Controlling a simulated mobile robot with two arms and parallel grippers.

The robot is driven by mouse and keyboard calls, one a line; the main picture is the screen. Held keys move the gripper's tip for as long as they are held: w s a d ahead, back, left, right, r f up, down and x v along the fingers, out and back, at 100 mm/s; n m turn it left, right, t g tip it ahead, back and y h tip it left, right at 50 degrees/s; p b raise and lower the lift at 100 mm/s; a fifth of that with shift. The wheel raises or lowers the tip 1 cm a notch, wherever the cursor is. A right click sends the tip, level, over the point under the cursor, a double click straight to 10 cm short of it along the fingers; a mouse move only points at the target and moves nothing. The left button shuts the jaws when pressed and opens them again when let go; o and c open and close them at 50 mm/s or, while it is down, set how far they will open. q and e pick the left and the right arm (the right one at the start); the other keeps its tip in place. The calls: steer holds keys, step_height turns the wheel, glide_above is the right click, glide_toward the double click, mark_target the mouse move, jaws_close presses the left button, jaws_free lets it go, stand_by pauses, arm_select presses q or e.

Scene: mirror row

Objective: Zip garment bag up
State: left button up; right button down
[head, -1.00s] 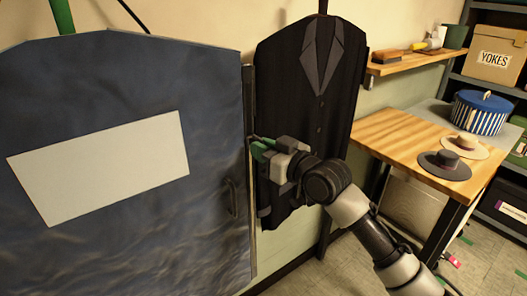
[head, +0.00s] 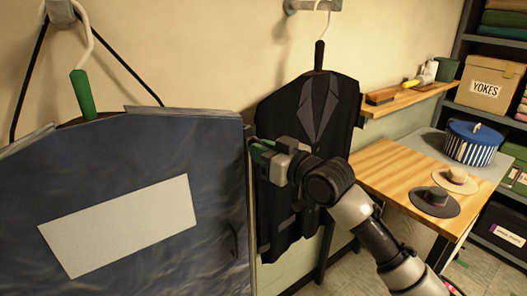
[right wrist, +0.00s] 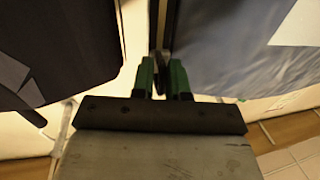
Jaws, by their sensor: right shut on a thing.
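The blue-grey garment bag (head: 120,160) hangs at the left, with a blank pale panel (head: 120,225) on its front. A light strip, apparently the zip track (head: 251,215), runs down its right edge. My right gripper (head: 258,150) is at this edge, a little below the bag's upper right corner. In the right wrist view its green fingertips (right wrist: 160,78) are shut on a small dark piece, apparently the zip pull (right wrist: 158,82), between them. The bag (right wrist: 235,50) fills the right of that view. My left gripper is not in view.
A dark suit (head: 305,120) hangs on the wall just right of the bag, behind my right gripper. Shelving stands at the far right.

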steer(key=shift+s+a+r, duration=0.1)
steer(key=shift+r, duration=0.25)
steer(key=c, duration=1.4)
jaws_free()
steer(key=shift+o, duration=0.7)
steer(key=shift+a, duration=0.15)
steer(key=shift+f, duration=0.1)
steer(key=shift+s+d+f, duration=0.1)
steer(key=shift+d, duration=0.25)
steer(key=b+v, duration=0.2)
steer(key=v, duration=0.8)
steer(key=shift+s, duration=0.2)
